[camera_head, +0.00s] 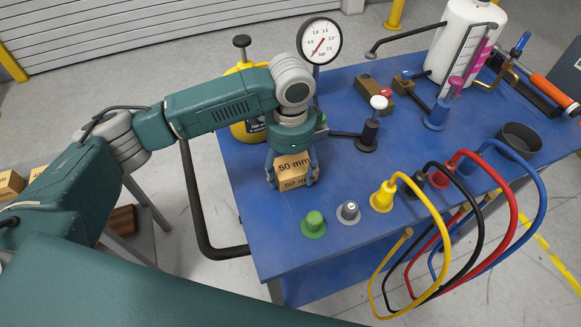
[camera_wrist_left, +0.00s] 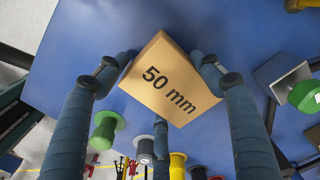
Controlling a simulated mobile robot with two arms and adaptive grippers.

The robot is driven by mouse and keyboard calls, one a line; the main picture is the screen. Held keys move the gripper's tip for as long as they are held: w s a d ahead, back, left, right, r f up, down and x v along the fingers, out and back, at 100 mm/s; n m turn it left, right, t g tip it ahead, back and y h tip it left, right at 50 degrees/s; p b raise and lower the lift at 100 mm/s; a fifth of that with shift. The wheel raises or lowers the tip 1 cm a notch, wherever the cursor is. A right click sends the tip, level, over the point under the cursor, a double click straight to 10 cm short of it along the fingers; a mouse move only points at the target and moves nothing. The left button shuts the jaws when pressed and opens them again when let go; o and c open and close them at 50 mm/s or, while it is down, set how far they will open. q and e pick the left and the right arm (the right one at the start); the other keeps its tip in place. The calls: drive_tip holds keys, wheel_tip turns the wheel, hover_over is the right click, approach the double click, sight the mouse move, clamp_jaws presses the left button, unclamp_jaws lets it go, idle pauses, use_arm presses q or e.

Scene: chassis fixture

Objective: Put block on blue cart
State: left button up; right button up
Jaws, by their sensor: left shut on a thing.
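The block (camera_head: 293,172) is a tan wooden cube marked "50 mm". In the head view it is at the left part of the blue cart (camera_head: 250,215), between the fingers of my left gripper (camera_head: 292,180). My left gripper points down and is shut on the block. In the left wrist view the block (camera_wrist_left: 168,82) sits between the blue-grey fingers, over the blue top. I cannot tell whether its underside touches the cart. My right gripper is not in view.
A green knob (camera_head: 314,223), a grey knob (camera_head: 348,211) and a yellow connector (camera_head: 383,195) with looping hoses stand in front of the block. A pressure gauge (camera_head: 319,41) and a yellow container (camera_head: 245,128) are behind it. A black handle (camera_head: 200,215) runs along the cart's left side.

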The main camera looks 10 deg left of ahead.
sight(291, 167)
use_arm(q)
drive_tip(key=shift+f, duration=0.1)
drive_tip(key=o, duration=1.4)
drive_tip(key=shift+r+b, duration=0.95)
drive_tip(key=shift+r, duration=5.25)
